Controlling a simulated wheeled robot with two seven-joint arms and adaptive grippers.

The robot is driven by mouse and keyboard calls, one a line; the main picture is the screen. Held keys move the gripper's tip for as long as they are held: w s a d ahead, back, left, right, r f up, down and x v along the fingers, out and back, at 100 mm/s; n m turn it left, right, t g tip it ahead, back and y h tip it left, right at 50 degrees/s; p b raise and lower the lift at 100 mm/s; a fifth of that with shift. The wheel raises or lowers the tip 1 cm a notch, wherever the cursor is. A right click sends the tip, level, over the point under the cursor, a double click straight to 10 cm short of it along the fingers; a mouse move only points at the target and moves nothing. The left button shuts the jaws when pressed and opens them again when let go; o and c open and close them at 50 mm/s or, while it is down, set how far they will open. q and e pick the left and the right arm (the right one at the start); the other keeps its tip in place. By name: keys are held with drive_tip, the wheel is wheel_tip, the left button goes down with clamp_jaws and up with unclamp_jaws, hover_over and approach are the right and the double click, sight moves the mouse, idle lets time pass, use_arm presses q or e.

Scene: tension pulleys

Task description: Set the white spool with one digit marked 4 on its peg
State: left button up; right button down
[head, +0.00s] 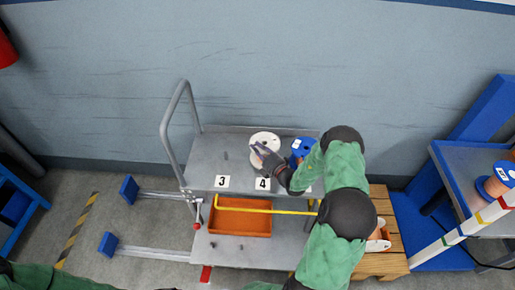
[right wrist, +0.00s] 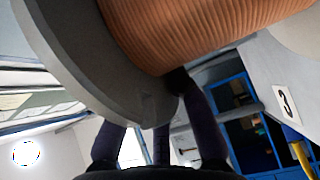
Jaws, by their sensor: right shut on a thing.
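The white spool (head: 264,139) is behind the label 4 (head: 262,184) on the cart's top deck in the head view. My right gripper (head: 262,152) is shut on its near rim. In the right wrist view the dark fingers (right wrist: 160,110) press against the spool's pale flange (right wrist: 85,55), and copper-coloured wire (right wrist: 200,30) is wound beside it. The peg at 4 is hidden, and I cannot tell whether the spool is around it or above it. A bare peg (head: 225,155) stands behind the label 3 (head: 222,181). My left gripper is not in view.
A blue spool (head: 303,145) stands close to the right of the white one, partly behind my right arm. A yellow bar (head: 260,207) crosses above an orange bin (head: 240,222) on the lower shelf. The cart's handle (head: 166,125) rises at the left.

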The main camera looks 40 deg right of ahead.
drive_tip(key=shift+f, duration=0.2)
drive_tip(key=shift+f, duration=0.25)
drive_tip(key=shift+f, duration=0.15)
idle(0.3)
drive_tip(key=shift+f+b, duration=0.2)
drive_tip(key=shift+b, duration=0.15)
drive_tip(key=shift+s+f, duration=0.1)
drive_tip(key=shift+f, duration=0.2)
idle(0.4)
drive_tip(key=c, duration=1.1)
unclamp_jaws()
